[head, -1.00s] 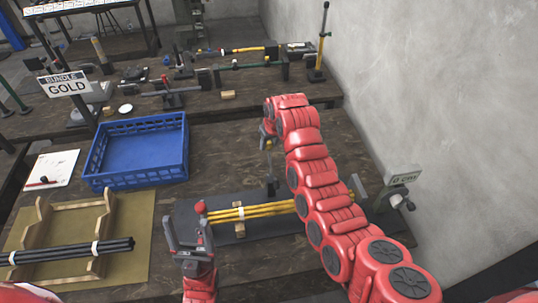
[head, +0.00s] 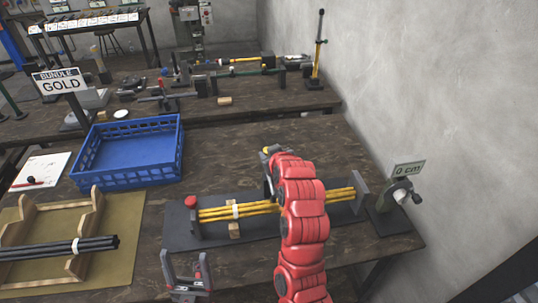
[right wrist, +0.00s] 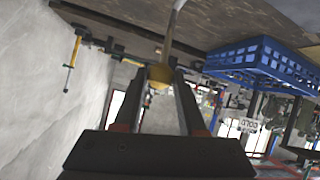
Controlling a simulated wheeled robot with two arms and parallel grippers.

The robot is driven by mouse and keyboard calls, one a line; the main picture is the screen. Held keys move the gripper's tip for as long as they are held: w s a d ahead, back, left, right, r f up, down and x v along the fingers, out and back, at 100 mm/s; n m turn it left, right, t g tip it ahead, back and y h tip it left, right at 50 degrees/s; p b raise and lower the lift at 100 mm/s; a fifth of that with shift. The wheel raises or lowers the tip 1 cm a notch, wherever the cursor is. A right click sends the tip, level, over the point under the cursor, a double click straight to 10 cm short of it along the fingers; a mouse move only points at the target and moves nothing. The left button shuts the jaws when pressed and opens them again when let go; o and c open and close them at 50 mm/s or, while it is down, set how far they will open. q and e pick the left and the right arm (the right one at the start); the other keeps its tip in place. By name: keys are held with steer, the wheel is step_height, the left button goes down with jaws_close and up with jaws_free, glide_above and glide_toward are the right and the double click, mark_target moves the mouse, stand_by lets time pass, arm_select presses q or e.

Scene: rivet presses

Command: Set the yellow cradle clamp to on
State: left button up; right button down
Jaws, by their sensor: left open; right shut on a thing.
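A bundle of yellow rods (head: 258,207) lies in a cradle on a dark grey base (head: 180,228), with a pale band around it. A red knob (head: 190,201) tops the cradle's left end. My right gripper (head: 270,151) is above the cradle's far side, partly hidden by my red arm. In the right wrist view its fingers (right wrist: 161,80) are shut on a yellow knob (right wrist: 159,73) at the end of a grey lever (right wrist: 173,35). The lever's foot is mostly hidden in the head view. My left gripper (head: 185,264) is open and empty, in front of the cradle.
A blue crate (head: 128,178) stands behind left. Dark rods (head: 60,249) lie on a wooden rack at left. The table behind the cradle is clear.

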steer(key=shift+f, duration=0.1)
stand_by(0.4)
steer(key=shift+c, duration=2.4)
jaws_free()
steer(key=shift+s, duration=0.1)
steer(key=p+v, duration=1.7)
steer(key=p, duration=0.1)
steer(key=shift+s, duration=0.25)
steer(key=shift+d+f, duration=0.1)
